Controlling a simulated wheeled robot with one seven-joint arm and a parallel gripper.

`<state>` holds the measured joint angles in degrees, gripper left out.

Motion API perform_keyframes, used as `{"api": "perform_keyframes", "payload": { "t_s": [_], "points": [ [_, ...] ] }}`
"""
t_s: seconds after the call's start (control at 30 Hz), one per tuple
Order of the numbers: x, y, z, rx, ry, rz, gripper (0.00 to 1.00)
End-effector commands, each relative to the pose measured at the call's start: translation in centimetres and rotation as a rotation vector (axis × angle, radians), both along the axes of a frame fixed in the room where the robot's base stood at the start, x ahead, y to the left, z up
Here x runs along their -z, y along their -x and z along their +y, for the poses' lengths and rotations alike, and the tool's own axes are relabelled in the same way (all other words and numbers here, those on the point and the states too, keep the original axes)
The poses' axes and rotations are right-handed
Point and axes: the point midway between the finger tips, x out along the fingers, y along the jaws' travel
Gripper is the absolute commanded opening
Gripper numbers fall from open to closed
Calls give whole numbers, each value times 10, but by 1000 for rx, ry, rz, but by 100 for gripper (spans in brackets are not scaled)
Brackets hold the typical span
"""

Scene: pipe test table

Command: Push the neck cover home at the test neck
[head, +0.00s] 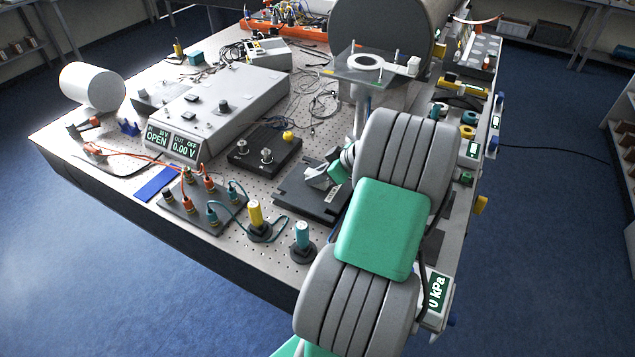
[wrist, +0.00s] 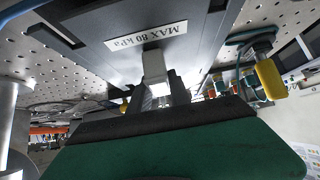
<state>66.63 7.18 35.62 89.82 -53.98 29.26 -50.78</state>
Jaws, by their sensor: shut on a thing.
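A dark block (wrist: 125,32) labelled "MAX 80 kPa" fills the upper middle of the wrist view. It seems to be the dark fixture (head: 308,197) low in the middle of the head view. My gripper (wrist: 160,95) is at the block's near edge, shut on a light grey piece (wrist: 155,66) just below the label. This piece may be the neck cover; I cannot tell for sure. In the head view my arm partly hides the gripper and the fixture's right side. I cannot make out the test neck or whether the cover is seated.
A yellow-topped post (head: 255,213) and a teal-topped post (head: 302,236) stand near the front edge. A black box with knobs (head: 264,147) lies left of the fixture. A clear plate with a white ring (head: 366,62) stands behind. A "0 kPa" display (head: 436,290) is at right.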

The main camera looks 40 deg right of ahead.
Motion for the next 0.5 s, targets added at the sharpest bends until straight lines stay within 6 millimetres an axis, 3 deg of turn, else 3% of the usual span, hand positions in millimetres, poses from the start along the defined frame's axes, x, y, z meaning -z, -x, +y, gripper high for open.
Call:
{"api": "perform_keyframes", "payload": {
  "t_s": [0.07, 0.3, 0.5],
  "points": [
    [-13, 0, -3, 1, 9, -4, 0],
    [-75, 36, -50, 6, 6, -1, 0],
    [-100, 69, -93, 4, 2, 0, 0]
  ]
}}
